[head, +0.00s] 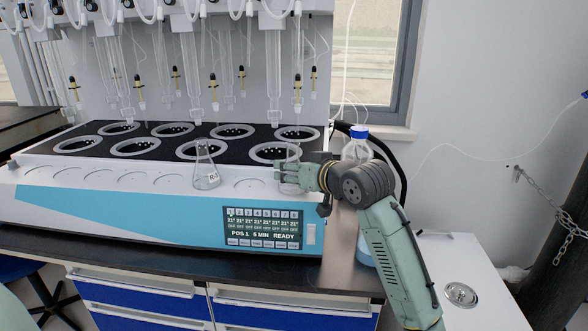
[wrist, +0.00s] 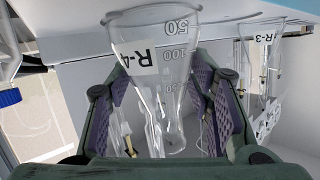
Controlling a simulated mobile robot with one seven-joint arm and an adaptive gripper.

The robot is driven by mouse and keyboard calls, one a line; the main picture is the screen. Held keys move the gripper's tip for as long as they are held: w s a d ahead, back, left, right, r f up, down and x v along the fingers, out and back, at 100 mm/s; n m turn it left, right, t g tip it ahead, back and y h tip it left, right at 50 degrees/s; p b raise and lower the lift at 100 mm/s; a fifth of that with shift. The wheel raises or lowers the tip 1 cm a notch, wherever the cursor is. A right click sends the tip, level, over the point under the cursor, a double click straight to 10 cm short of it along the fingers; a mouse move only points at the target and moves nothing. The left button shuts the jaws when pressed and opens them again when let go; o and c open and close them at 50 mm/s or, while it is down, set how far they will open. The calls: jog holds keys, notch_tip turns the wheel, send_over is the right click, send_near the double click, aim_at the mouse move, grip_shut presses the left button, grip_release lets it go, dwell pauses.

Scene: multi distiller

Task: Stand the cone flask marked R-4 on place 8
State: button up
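The clear cone flask marked R-4 (wrist: 160,80) is between the purple-padded fingers of my gripper (wrist: 170,105) in the wrist view. The pads appear to press on its sides. Its label and the 50 and 100 marks face the camera. In the head view my gripper (head: 284,176) is at the right end of the distiller's front ledge (head: 130,172), and the flask shows only faintly there. Place 8 appears to be at this end of the row of shallow round places.
Another cone flask, R-3 (head: 207,172), stands on the ledge to the left of my gripper. Ringed wells (head: 273,152) lie behind, with glass tubes hanging above. A blue-capped bottle (head: 357,147) stands behind my arm. The display (head: 263,222) is below the ledge.

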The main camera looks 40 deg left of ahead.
jog(key=o, duration=0.4)
jog(key=shift+c, duration=0.2)
